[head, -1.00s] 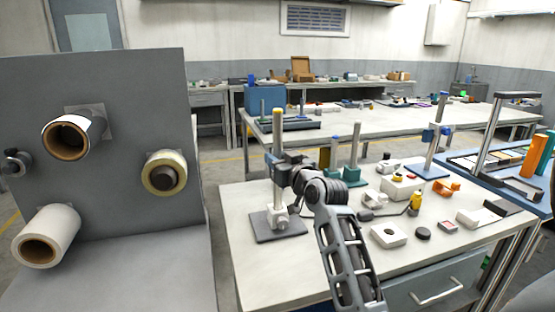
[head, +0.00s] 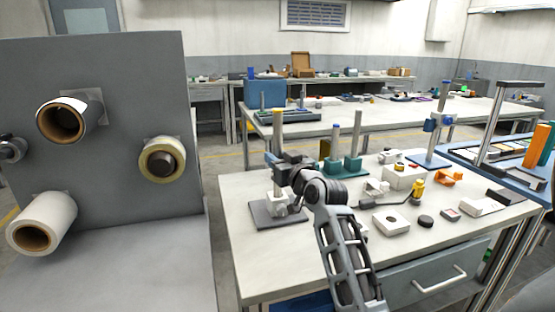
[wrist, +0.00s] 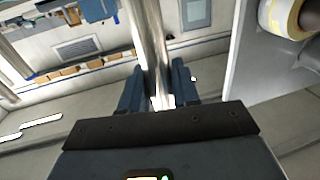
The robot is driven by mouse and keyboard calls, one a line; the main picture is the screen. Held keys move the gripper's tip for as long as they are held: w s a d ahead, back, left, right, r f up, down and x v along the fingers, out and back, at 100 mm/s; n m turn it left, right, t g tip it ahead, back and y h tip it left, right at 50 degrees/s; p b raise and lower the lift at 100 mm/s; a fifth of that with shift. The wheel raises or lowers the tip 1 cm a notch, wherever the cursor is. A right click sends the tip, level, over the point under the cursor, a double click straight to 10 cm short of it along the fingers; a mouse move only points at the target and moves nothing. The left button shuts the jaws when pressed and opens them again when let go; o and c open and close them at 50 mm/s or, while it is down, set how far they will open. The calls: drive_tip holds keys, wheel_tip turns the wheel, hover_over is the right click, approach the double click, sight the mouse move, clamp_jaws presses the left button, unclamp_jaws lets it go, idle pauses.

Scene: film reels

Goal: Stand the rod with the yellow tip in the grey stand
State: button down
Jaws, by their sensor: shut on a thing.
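The rod with the yellow tip (head: 277,131) is upright in the head view, and my gripper (head: 275,163) is shut on it partway up. In the wrist view the shiny rod (wrist: 150,45) runs between the two dark fingers (wrist: 158,92). The grey stand (head: 262,216) is a flat plate with a pale socket block (head: 278,203), near the left end of the near table. The rod's lower part is directly over or in the socket; I cannot tell whether it is fully seated.
A teal stand (head: 343,166) with rods is just behind right. A blue stand (head: 430,160) with a rod is farther right. A grey reel panel (head: 110,110) rises at left.

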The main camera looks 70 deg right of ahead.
drive_tip(key=shift+f, duration=0.15)
drive_tip(key=c, duration=0.8)
unclamp_jaws()
drive_tip(key=shift+o, duration=0.2)
drive_tip(key=v, duration=0.7)
drive_tip(key=shift+s+a+b, duration=0.25)
drive_tip(key=shift+s+b, duration=0.05)
drive_tip(key=shift+s, duration=0.05)
